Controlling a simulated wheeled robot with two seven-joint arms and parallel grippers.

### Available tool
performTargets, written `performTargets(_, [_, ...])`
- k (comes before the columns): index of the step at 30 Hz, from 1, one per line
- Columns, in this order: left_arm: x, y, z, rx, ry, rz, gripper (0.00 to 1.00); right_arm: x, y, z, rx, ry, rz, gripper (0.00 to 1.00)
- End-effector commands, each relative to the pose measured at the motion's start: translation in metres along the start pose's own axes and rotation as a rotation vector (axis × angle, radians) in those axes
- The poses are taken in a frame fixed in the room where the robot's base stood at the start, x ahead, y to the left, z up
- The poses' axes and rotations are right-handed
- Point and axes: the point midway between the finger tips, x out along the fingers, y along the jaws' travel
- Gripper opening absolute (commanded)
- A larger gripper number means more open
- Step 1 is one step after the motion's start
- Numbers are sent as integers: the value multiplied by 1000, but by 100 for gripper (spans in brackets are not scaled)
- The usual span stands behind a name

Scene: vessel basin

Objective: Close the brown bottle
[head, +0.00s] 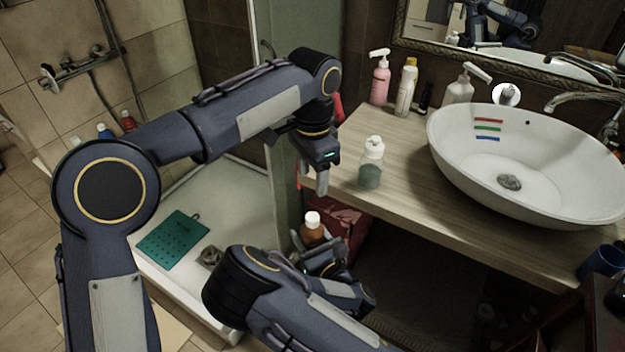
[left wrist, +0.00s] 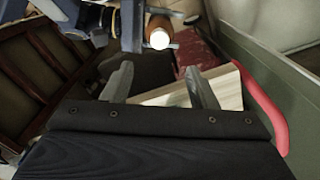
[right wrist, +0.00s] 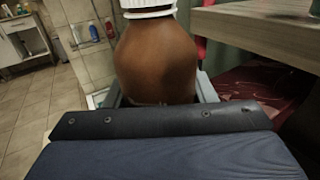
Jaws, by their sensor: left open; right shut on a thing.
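The brown bottle (head: 313,233) is upright in my right gripper (head: 318,250), in front of the counter's left end. It has a white cap (head: 312,218) on its top; I cannot tell whether the cap is tight. The right wrist view shows the bottle's brown body (right wrist: 157,60) between the fingers, with the lower edge of the white cap (right wrist: 148,8) above. My left gripper (head: 320,185) is open and empty, pointing down above the bottle and beside the counter edge. In the left wrist view the brown bottle (left wrist: 165,22) and its white cap (left wrist: 160,39) show beyond the open fingers (left wrist: 160,85).
The wooden counter (head: 400,170) holds a clear bottle with a white cap (head: 371,163), a pink pump bottle (head: 380,78), other bottles and a white basin (head: 450,140). A shower tray (head: 235,190) with a green mat (head: 172,239) lies left. A glass panel stands near my left gripper.

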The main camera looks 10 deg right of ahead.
Motion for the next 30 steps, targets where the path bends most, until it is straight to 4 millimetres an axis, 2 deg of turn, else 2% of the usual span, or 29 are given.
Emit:
performTargets(15, [0,0,1,-1,1,0,53,0,0,0,0,-1,0,0])
performTargets(19, [-8,-3,14,-26,16,-7,53,0,0,0,0,-1,0,0])
performTargets(23, [-23,-9,50,-100,55,-22,53,0,0,0,0,-1,0,0])
performTargets(30, [-41,-7,151,-340,164,-35,53,0,0,0,0,-1,0,0])
